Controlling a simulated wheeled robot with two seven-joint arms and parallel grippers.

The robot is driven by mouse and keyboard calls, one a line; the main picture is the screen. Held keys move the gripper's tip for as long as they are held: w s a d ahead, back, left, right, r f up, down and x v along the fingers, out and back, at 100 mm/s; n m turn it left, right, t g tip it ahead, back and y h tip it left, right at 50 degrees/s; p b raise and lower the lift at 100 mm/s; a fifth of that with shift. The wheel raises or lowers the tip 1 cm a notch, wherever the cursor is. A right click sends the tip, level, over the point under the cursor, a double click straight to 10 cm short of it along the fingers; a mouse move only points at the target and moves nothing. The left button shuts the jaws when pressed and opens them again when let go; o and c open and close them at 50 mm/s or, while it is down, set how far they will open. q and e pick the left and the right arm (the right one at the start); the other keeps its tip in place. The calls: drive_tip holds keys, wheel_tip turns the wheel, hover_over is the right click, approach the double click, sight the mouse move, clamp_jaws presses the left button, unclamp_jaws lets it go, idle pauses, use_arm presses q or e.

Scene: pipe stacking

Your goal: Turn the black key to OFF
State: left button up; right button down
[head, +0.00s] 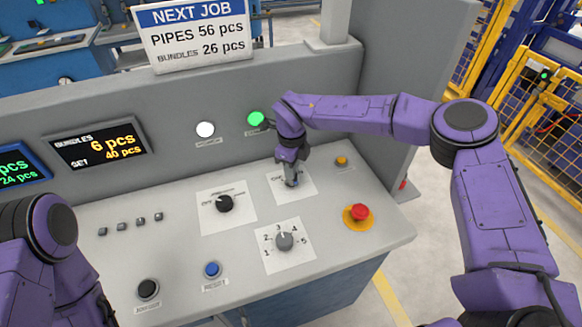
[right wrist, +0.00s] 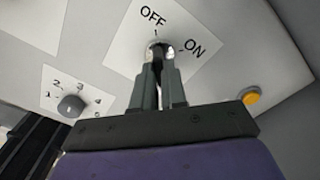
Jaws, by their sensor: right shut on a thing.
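The key switch's white plate (head: 303,189) is on the sloped console top; in the right wrist view the plate (right wrist: 130,48) carries the words OFF at the top and ON to the right. My right gripper (head: 292,180) reaches down onto the switch from above. In the right wrist view its two fingers (right wrist: 159,75) are shut on the black key at the silver lock collar. The fingers hide nearly all of the key, so I cannot tell which mark it points to. My left arm shows at the lower left of the head view, its gripper out of frame.
A black selector (head: 224,203) is left of the key plate, and a grey numbered dial (head: 285,241) below it. A red emergency button (head: 359,212) and a yellow button (head: 342,161) are to the right. The green lamp (head: 255,118) is lit.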

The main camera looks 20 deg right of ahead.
idle(0.3)
drive_tip(key=c, duration=1.2)
unclamp_jaws()
drive_tip(key=shift+a, duration=0.1)
drive_tip(key=shift+r, duration=0.3)
wheel_tip(320, 180, up, 10)
drive_tip(key=b, duration=0.3)
